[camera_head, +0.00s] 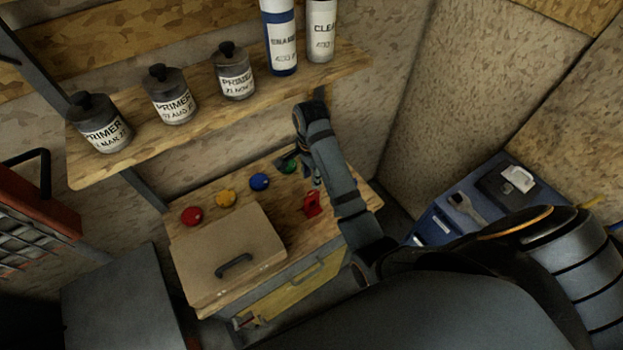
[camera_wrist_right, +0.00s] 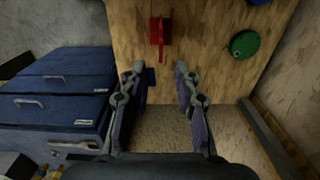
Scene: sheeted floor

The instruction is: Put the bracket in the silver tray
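My right gripper (camera_head: 289,163) hangs over the far right part of the wooden bench top in the head view. In the right wrist view its two fingers (camera_wrist_right: 159,70) are apart, with nothing between them. A small red piece with an upright part (camera_head: 313,205) stands on the bench close to the gripper. It also shows beyond the fingertips in the wrist view (camera_wrist_right: 160,34). I cannot tell whether it is the bracket. A small blue piece (camera_wrist_right: 151,77) lies by the left finger, partly hidden. I cannot make out a silver tray. My left gripper is not in view.
Red (camera_head: 191,216), yellow (camera_head: 226,199), blue (camera_head: 260,182) and green (camera_head: 289,166) round lids line the bench (camera_head: 333,223). A tan case (camera_head: 232,253) fills its left front. Above is a bottle shelf (camera_head: 193,130). A blue cabinet (camera_head: 437,226) stands right.

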